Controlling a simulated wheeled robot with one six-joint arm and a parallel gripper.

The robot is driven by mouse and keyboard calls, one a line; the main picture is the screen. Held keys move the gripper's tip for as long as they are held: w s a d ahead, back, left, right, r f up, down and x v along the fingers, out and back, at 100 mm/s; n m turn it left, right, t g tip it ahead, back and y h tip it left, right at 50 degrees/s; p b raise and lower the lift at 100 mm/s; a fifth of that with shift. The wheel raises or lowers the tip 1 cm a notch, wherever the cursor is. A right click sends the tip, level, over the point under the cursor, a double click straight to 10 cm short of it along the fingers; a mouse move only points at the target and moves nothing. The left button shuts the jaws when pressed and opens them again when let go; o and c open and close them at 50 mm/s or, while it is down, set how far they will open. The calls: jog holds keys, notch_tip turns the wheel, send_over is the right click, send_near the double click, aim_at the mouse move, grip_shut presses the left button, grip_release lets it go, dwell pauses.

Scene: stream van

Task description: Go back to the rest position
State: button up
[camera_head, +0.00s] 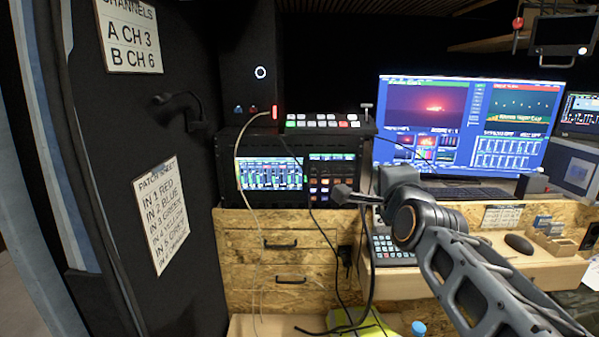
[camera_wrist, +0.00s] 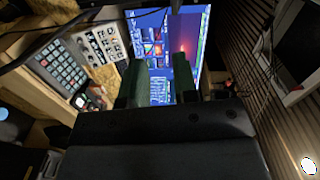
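My gripper (camera_head: 345,194) is raised in front of the desk and the equipment rack, pointing left in the head view. In the wrist view its two dark fingers (camera_wrist: 160,70) stand apart, with the monitor visible through the gap and nothing held between them. My arm reaches in from the lower right. The gripper appears clear of the desk, though its exact distance from the rack is hard to tell.
A black rack (camera_head: 229,160) carries a lit switcher (camera_head: 318,123). A large monitor (camera_head: 470,120) stands above the wooden desk, with a keypad (camera_head: 392,250) and a mouse (camera_head: 519,243). Cables (camera_head: 362,290) hang near my gripper. A dark panel (camera_head: 120,120) is at left.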

jog(key=s+f+n+g+p, duration=1.3)
jog(key=s+n+g+p, duration=0.1)
jog(key=s+n+p, duration=0.1)
jog(key=shift+s+n, duration=0.75)
jog(key=shift+n, duration=0.25)
jog(key=shift+a, duration=0.15)
